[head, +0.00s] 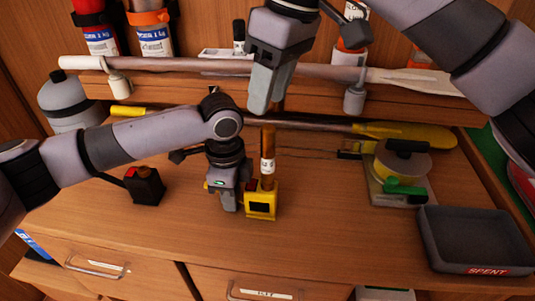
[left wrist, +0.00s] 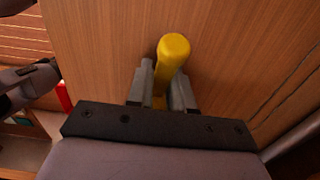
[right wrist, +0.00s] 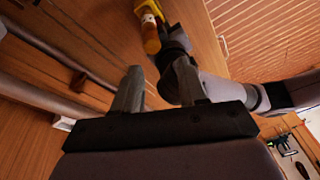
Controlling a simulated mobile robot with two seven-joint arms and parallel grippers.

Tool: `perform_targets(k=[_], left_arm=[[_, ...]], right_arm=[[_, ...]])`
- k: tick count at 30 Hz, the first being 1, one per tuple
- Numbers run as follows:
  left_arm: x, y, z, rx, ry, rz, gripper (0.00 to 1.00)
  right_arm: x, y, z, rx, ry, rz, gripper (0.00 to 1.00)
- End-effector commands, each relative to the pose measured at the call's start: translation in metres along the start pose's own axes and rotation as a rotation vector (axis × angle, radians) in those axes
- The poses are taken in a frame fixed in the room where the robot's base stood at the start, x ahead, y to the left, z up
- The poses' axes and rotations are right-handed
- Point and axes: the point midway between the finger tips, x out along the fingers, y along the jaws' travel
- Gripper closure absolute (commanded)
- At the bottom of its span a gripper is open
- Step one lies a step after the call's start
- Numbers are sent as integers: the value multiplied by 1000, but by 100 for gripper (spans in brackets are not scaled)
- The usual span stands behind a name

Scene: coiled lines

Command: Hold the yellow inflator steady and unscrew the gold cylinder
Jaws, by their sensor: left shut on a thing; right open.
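The yellow inflator (head: 262,204) stands on the desk top in the head view. The gold cylinder (head: 268,143), amber-brown with a white label, rises upright from it. My left gripper (head: 236,197) is shut on the inflator from its left side. In the left wrist view a yellow rounded part of the inflator (left wrist: 174,50) shows between the fingers. My right gripper (head: 265,106) is open and empty above the cylinder, pointing down. In the right wrist view the cylinder (right wrist: 151,38) lies beyond the fingertips, apart from them, with the inflator (right wrist: 147,6) at the top edge.
A dark tray marked SPENT (head: 475,240) sits at the right. A device with a green handle (head: 403,178) stands behind it. A small black box (head: 145,186) is at the left. A shelf (head: 190,92) with a long pole (head: 190,65) crosses the back. The front middle is clear.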

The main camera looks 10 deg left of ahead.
Motion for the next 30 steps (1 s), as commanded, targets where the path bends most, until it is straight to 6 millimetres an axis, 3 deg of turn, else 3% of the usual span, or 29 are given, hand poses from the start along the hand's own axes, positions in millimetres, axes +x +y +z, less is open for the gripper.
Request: perform_targets(k=[6, 11, 24, 30], left_arm=[[-1, 0, 0, 0, 2, -1, 100], [-1, 0, 0, 0, 2, -1, 100], [-1, 0, 0, 0, 2, -1, 100], [-1, 0, 0, 0, 2, -1, 100]], right_arm=[[-8, 1, -4, 99, -78, 99, 58], [-2, 3, -3, 115, -89, 112, 58], [56, 7, 10, 112, -88, 106, 58], [74, 9, 13, 112, -86, 107, 58]])
